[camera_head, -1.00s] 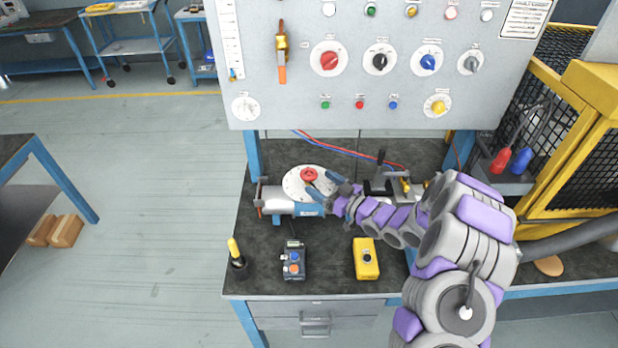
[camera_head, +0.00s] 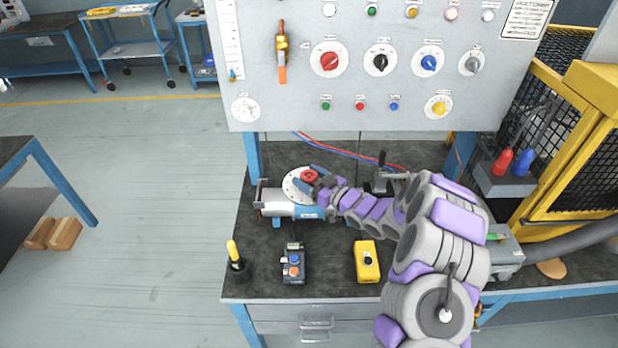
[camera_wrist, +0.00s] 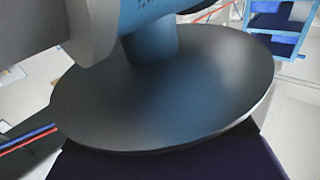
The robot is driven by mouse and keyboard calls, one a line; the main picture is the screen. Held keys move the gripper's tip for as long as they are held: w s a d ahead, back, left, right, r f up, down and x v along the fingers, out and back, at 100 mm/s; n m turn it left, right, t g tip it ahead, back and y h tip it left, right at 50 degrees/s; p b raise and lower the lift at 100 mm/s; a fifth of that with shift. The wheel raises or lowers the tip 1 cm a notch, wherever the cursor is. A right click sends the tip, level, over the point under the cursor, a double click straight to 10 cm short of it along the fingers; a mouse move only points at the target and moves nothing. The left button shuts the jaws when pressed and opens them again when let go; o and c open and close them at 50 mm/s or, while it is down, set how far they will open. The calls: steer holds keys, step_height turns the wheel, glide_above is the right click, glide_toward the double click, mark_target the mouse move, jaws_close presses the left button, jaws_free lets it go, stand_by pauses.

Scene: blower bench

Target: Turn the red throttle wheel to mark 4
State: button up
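The red throttle wheel (camera_head: 309,175) sits on a round white dial plate (camera_head: 291,187) above a silver and blue blower unit (camera_head: 285,203) on the dark bench. My gripper (camera_head: 317,177) is at the wheel's right side, with a blue finger showing along the wheel's far right edge. The other finger is hard to make out, so I cannot tell if the wheel is gripped. The dial marks are too small to read. In the wrist view, a dark grey disc (camera_wrist: 200,95) with a blue post (camera_wrist: 150,40) fills the picture; the red wheel does not show there.
A grey control box (camera_head: 293,265), a yellow button box (camera_head: 366,262) and a yellow-handled tool (camera_head: 235,258) stand on the front of the bench. A grey panel (camera_head: 300,105) with several knobs rises behind. A yellow cage (camera_head: 590,110) is at right.

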steer(key=c, duration=0.7)
steer(key=shift+o, duration=0.2)
steer(key=shift+t, duration=0.3)
